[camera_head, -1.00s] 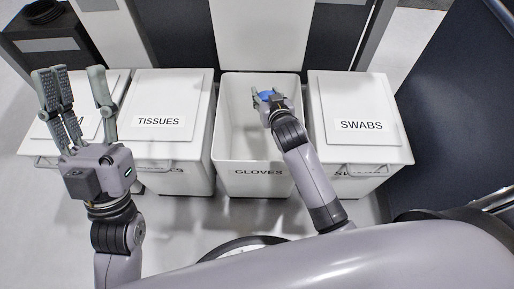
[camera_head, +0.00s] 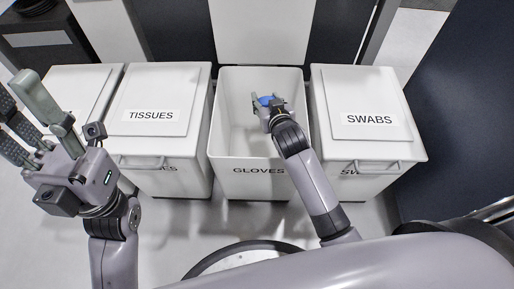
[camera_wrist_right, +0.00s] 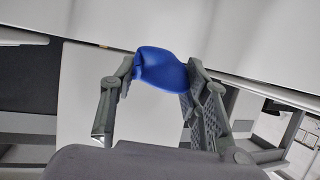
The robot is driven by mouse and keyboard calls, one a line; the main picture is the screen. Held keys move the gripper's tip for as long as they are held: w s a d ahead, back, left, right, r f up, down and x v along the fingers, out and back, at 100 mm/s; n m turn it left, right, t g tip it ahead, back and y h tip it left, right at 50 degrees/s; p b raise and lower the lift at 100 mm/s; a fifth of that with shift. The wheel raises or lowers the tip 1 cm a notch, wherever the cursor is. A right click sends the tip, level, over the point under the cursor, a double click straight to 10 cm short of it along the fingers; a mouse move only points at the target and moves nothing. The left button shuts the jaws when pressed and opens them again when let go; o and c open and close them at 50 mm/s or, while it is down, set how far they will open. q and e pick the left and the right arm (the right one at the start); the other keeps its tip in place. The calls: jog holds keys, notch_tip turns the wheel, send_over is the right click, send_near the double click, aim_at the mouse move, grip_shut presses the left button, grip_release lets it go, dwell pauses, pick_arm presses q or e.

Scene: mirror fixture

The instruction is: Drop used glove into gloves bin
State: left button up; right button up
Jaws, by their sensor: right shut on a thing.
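The blue used glove (camera_head: 266,100) is held in my right gripper (camera_head: 267,104), over the open gloves bin (camera_head: 230,150) in the head view. The bin is white, lidless and labelled GLOVES on its front. In the right wrist view the glove (camera_wrist_right: 160,68) is a crumpled blue piece between the fingertips of my right gripper (camera_wrist_right: 160,75), which is shut on it. My left gripper (camera_head: 45,125) is at the left of the head view, with its fingers spread apart and nothing between them.
A lidded tissues bin (camera_head: 152,115) stands left of the gloves bin, and a lidded swabs bin (camera_head: 372,120) stands right of it. Another lidded bin (camera_head: 70,90) is partly hidden behind my left gripper. A dark panel (camera_head: 460,110) rises at the right.

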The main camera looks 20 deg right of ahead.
jog(key=o, duration=0.8)
jog(key=shift+o, duration=0.2)
notch_tip(320, 180, up, 10)
jog(key=shift+r, duration=0.1)
dwell(0.6)
